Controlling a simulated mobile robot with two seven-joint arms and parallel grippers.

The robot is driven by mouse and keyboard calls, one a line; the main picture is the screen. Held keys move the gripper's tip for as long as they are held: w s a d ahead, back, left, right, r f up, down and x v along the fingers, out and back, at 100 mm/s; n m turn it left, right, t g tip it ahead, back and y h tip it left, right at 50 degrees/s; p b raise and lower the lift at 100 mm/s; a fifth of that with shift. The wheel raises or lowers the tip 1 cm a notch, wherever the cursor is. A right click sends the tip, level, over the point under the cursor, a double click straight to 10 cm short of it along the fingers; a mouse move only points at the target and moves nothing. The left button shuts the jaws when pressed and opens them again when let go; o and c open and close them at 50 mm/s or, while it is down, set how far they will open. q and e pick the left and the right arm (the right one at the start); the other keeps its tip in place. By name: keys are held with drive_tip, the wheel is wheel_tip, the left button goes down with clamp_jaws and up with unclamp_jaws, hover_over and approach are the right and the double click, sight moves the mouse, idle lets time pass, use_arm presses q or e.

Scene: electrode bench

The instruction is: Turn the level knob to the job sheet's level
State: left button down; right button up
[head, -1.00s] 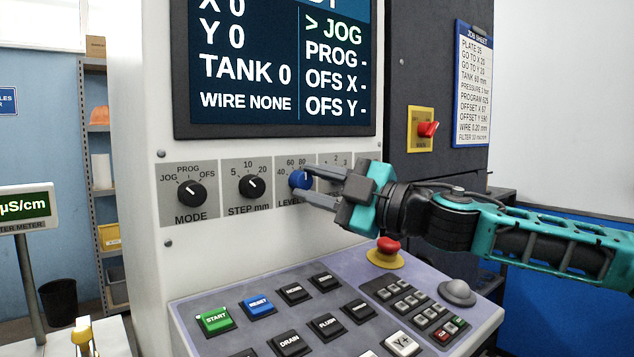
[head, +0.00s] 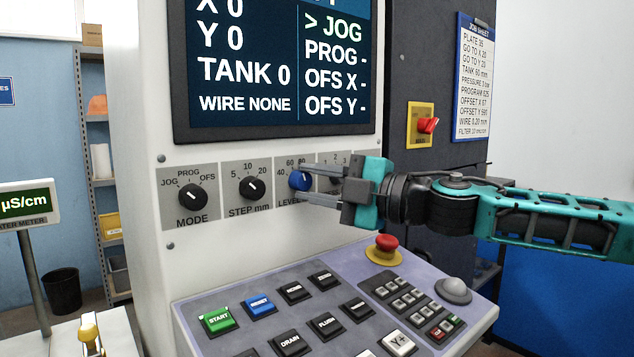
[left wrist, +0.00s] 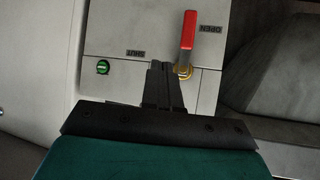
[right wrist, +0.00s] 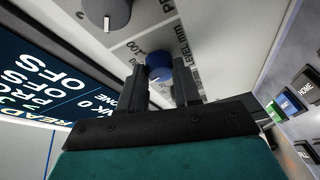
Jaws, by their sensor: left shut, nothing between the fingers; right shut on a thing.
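The blue level knob (head: 296,183) is on the front panel, with 40, 60 and 80 marks around it. My right gripper (head: 303,182) comes from the right with one finger above and one below the knob, shut on it. The right wrist view shows the blue knob (right wrist: 158,70) between the fingertips; its white pointer is too small to read against the scale. The job sheet (head: 473,85) hangs at the upper right and includes a line reading TANK 60 mm. My left gripper (left wrist: 158,66) is shut and empty, beside a red-handled lever (left wrist: 187,38).
The mode knob (head: 193,195) and step knob (head: 252,187) are left of the level knob. Below is a sloped keypad with a red emergency button (head: 387,243). The screen (head: 280,75) above shows TANK 0. A red switch (head: 428,125) is at right.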

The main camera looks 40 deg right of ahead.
use_arm(q)
drive_tip(key=shift+d+r, duration=0.1)
use_arm(e)
drive_tip(key=o, duration=1.1)
drive_tip(key=shift+c, duration=0.2)
drive_tip(key=shift+s+f+b, duration=0.1)
drive_tip(key=shift+s+b, duration=0.1)
drive_tip(key=shift+b, duration=0.35)
drive_tip(key=shift+s+d+f+b, duration=0.1)
drive_tip(key=shift+s+d+b, duration=0.1)
drive_tip(key=shift+s+b, duration=0.45)
drive_tip(key=shift+s+d+b, duration=0.35)
drive_tip(key=shift+d+b, duration=0.05)
drive_tip(key=shift+b, duration=0.55)
use_arm(q)
wheel_tip(320, 180, down, 5)
drive_tip(key=w+d+b, duration=0.1)
drive_tip(key=d+b, duration=0.1)
drive_tip(key=b, duration=0.2)
drive_tip(key=shift+w+d+f+h+b, duration=0.15)
drive_tip(key=shift+d+f+h+b, duration=0.05)
drive_tip(key=shift+h+b, duration=0.2)
use_arm(e)
drive_tip(key=v, duration=1)
